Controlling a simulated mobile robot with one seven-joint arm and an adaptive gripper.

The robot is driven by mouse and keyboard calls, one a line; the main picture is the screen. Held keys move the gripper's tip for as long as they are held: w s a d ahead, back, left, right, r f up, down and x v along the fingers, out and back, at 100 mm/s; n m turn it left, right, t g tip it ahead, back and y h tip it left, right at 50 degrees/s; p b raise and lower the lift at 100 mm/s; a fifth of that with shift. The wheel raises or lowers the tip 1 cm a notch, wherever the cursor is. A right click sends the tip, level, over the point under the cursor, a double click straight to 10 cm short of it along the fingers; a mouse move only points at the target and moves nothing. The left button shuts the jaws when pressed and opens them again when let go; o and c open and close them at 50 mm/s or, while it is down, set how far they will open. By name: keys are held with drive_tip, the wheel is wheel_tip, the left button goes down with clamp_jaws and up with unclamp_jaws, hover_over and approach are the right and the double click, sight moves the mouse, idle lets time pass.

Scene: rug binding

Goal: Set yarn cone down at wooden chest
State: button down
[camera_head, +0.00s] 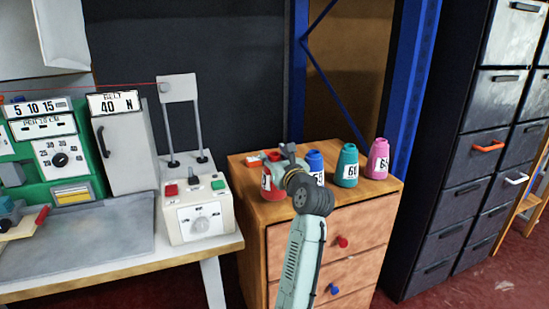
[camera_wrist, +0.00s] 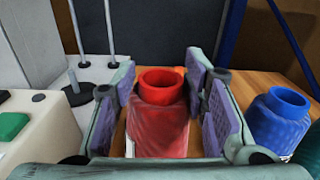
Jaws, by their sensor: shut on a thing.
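A red yarn cone (camera_wrist: 160,128) stands upright between the purple-padded fingers of my gripper (camera_wrist: 163,88) in the wrist view. My gripper is shut on it. In the head view the red cone (camera_head: 269,187) is at the left of the wooden chest (camera_head: 330,205) top, partly hidden by my gripper (camera_head: 274,168) and wrist. The cone is over or on the chest top; I cannot tell whether its base touches the wood.
A blue cone (camera_head: 315,165) is right of the red one, then a teal cone (camera_head: 347,166) and a pink cone (camera_head: 378,158). A white control box (camera_head: 200,215) stands close on the left. The chest's front right top is clear. A blue upright (camera_head: 412,80) rises behind.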

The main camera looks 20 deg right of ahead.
drive_tip(key=shift+f, duration=0.5)
drive_tip(key=c, duration=1)
unclamp_jaws()
drive_tip(key=shift+f, duration=0.2)
drive_tip(key=shift+o, duration=0.2)
drive_tip(key=shift+r, duration=0.15)
drive_tip(key=s+b, duration=0.2)
drive_tip(key=s, duration=1)
drive_tip(key=shift+d+r, duration=0.1)
